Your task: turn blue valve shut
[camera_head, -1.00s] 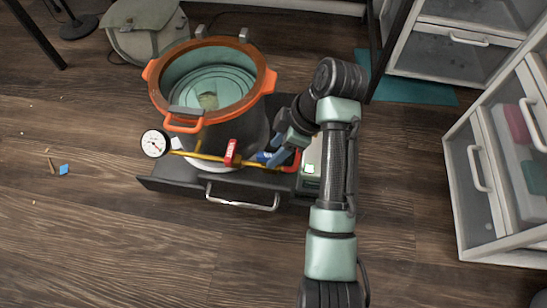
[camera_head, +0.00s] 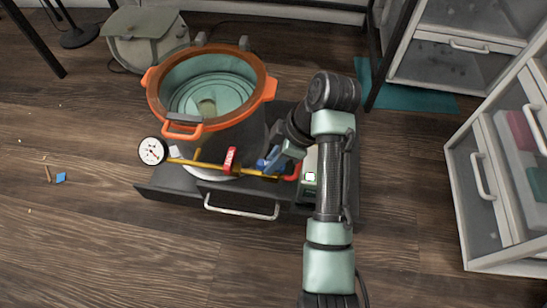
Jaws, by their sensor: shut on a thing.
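The blue valve (camera_head: 263,164) sits on the yellow pipe (camera_head: 204,164) in front of the pot, right of a red valve (camera_head: 230,159). My gripper (camera_head: 272,160) comes in from the upper right and is shut on the blue valve. Its fingers hide part of the handle, so the exact handle angle is hard to tell. The red valve handle stands across the pipe. A white round gauge (camera_head: 152,151) is at the pipe's left end, and a red piece (camera_head: 293,172) is at its right end.
An orange-rimmed pot (camera_head: 211,92) stands on a dark base (camera_head: 170,188) with a metal handle (camera_head: 242,208). A pale box with a lit screen (camera_head: 310,177) is right of the pipe. Drawers (camera_head: 495,190) stand at right. Floor in front is clear.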

